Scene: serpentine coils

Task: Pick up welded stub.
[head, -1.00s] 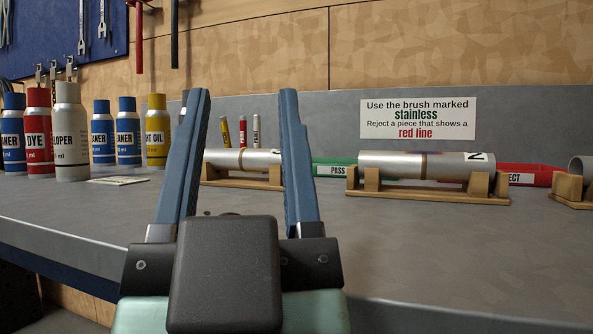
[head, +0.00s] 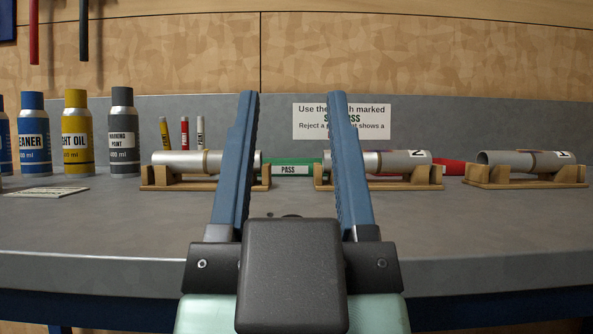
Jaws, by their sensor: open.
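Three silver welded stubs lie level on wooden cradles along the bench. The left stub (head: 190,163) has a brownish weld band, and its right end is partly behind my gripper's left finger. The middle stub (head: 397,161) carries a black mark near its right end, and its left part is behind the right finger. The right stub (head: 530,161) shows an open left end and a black mark. My gripper (head: 292,95) is open and empty, its fingers pointing toward the back of the bench, apart from the stubs.
Several bottles, including a yellow one (head: 77,135) and a grey one (head: 123,135), stand at the left. A green PASS tray (head: 289,168) and a red tray (head: 449,167) lie behind the cradles. A sign (head: 370,122) is on the back wall. The front of the bench top (head: 480,230) is clear.

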